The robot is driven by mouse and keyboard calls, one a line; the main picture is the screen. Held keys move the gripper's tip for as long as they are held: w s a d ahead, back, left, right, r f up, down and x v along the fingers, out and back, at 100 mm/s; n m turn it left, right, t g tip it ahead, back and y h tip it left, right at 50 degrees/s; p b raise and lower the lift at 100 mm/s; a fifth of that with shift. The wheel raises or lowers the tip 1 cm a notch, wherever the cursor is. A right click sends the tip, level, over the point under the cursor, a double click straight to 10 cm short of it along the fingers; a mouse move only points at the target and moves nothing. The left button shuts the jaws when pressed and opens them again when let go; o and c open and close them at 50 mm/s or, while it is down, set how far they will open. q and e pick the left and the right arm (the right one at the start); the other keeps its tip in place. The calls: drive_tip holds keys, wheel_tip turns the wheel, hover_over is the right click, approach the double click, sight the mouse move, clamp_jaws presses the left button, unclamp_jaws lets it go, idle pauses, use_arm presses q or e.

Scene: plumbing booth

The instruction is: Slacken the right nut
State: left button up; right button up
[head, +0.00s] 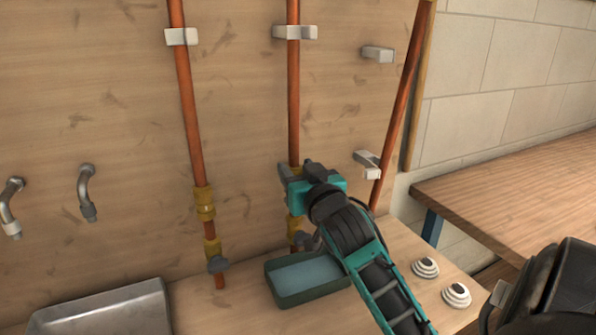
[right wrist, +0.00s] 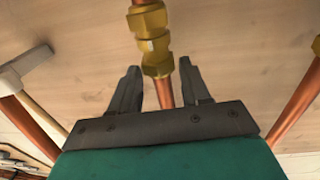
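The middle copper pipe (head: 293,90) carries brass fittings. Its upper brass nut (head: 294,173) is partly hidden by my right gripper (head: 288,176), and a lower brass fitting (head: 294,228) shows beneath. In the right wrist view, my right gripper (right wrist: 159,66) is open, one finger on each side of the brass nut (right wrist: 157,65) and pipe. A gap shows on both sides, so the fingers look apart from the nut. My left gripper is not in view.
A green tray (head: 275,294) of bluish water sits on the ledge below the middle pipe. A metal basin (head: 100,312) is at lower left. White round knobs (head: 426,268) stand at right, near a wooden worktop (head: 515,190). Another copper pipe (head: 398,105) runs at right.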

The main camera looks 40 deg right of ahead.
drive_tip(key=c, duration=0.7)
drive_tip(key=shift+d+r+n+y+p, duration=0.15)
drive_tip(key=shift+n+y+p, duration=0.25)
drive_tip(key=shift+y+p, duration=0.15)
drive_tip(key=shift+n+t+y+p, duration=0.35)
drive_tip(key=shift+n+t+y, duration=0.05)
drive_tip(key=shift+y, duration=0.15)
drive_tip(key=o, duration=1)
drive_tip(key=shift+o, duration=0.2)
drive_tip(key=shift+s, duration=0.15)
drive_tip(key=p+v, duration=0.3)
drive_tip(key=v, duration=0.9)
drive_tip(key=shift+s, duration=0.35)
